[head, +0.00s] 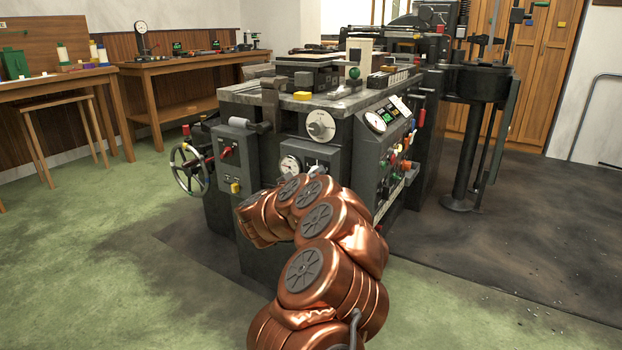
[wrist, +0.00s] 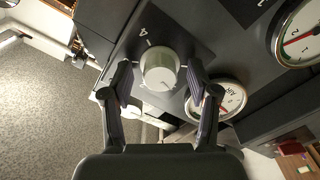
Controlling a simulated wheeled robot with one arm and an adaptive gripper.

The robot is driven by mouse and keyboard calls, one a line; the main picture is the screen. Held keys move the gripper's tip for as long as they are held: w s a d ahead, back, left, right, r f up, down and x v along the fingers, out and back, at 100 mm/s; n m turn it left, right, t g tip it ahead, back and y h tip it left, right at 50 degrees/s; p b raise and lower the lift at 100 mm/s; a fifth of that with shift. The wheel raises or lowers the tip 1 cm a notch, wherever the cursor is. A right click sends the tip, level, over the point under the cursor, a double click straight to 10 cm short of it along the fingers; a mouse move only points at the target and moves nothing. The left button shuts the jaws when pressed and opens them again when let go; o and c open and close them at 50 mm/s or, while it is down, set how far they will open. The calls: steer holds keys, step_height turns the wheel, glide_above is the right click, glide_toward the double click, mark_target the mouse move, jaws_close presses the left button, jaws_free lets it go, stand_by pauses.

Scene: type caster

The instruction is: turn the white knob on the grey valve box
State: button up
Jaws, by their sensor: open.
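The white knob (wrist: 160,68) is round, with a small dark mark near its lower edge. It sits on a dark plate with printed numbers on the grey box (wrist: 112,22) in the wrist view. My gripper (wrist: 158,70) is open, with one finger to the left and one to the right of the knob. The fingertips are level with the knob, and small gaps show on both sides. I see no contact. In the head view my copper arm reaches to the front of the machine and hides the gripper; I cannot tell which round control there is this knob.
A gauge marked AIR (wrist: 218,97) is close beside the right finger. A larger gauge (wrist: 298,32) is at the upper right. In the head view, a spoked handwheel (head: 189,169) stands at the machine's left, and a sloped control panel (head: 395,150) at its right. Green floor is clear to the left.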

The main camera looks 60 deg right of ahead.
steer(key=shift+c, duration=0.4)
jaws_close()
steer(key=shift+p, duration=0.3)
steer(key=shift+f+m+p, duration=0.1)
steer(key=shift+m+p, duration=1.75)
steer(key=shift+m, duration=6.35)
